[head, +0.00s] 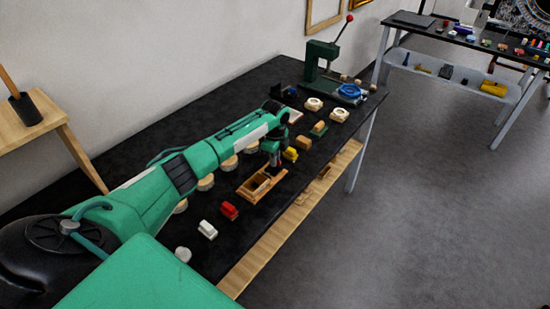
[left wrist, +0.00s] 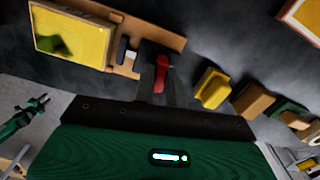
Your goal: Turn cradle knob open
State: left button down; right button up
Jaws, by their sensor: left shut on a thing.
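The wooden cradle (head: 246,193) lies on the black table under my left gripper (head: 273,168). In the left wrist view the cradle (left wrist: 150,30) shows a wooden frame with a yellow inside and a dark green patch on it. A small red knob (left wrist: 161,72) is at its end, between the two fingers of my left gripper (left wrist: 158,88). The gripper is shut on the knob. In the head view the knob is hidden by the gripper. My right gripper is not in view.
A red block (head: 229,210) and a white block (head: 207,229) lie in front of the cradle. A yellow block (head: 290,154) is just beyond it. Several round pale pieces line the table behind my arm. A green press (head: 322,62) stands at the far end.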

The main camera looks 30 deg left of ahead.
pick_arm(q)
jog(key=shift+m, duration=1.1)
jog(key=c, duration=1.5)
grip_release()
jog(key=shift+o, duration=0.3)
jog(key=shift+r, duration=0.1)
